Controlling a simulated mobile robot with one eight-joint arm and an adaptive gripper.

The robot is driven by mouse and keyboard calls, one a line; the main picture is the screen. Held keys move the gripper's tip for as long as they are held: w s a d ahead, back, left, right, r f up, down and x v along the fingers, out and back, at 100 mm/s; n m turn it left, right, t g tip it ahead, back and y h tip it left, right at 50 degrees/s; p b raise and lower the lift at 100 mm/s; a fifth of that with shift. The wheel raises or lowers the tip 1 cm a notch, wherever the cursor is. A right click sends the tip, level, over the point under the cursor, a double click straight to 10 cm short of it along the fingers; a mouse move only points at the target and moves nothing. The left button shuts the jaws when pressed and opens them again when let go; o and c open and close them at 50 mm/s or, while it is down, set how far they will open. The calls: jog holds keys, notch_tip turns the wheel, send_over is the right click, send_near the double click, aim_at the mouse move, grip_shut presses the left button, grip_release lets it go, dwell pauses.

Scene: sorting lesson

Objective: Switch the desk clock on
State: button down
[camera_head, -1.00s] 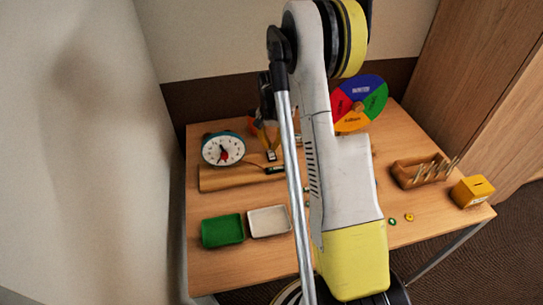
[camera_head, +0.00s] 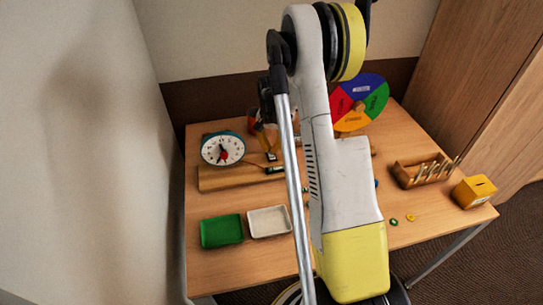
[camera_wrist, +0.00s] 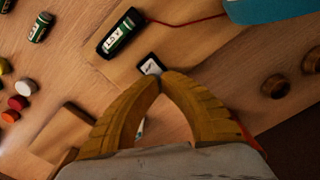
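The desk clock (camera_head: 223,148) has a teal rim, a white dial and a red mark. It sits on the left of a wooden board (camera_head: 215,181); part of its teal body shows at the top of the wrist view (camera_wrist: 275,8). A dark green battery (camera_wrist: 122,33) lies on the board with a red wire running to the clock. A small dark-edged white switch-like tile (camera_wrist: 151,64) lies beside it. My gripper (camera_wrist: 163,80) has its yellow fingertips together, right at the tile's edge. I cannot tell whether they touch it. The head view partly hides my gripper behind my arm.
A green tray (camera_head: 221,231) and a white tray (camera_head: 268,222) stand in front of the board. A colour wheel (camera_head: 361,102), a wooden peg holder (camera_head: 421,171) and a yellow box (camera_head: 474,191) are to the right. A loose battery (camera_wrist: 41,27) and several small discs lie nearby.

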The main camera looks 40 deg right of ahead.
jog(key=shift+f+b, duration=0.35)
jog(key=shift+f, duration=0.2)
jog(key=shift+r, duration=0.15)
jog(key=shift+r+p, duration=2.1)
jog(key=shift+r, duration=1.3)
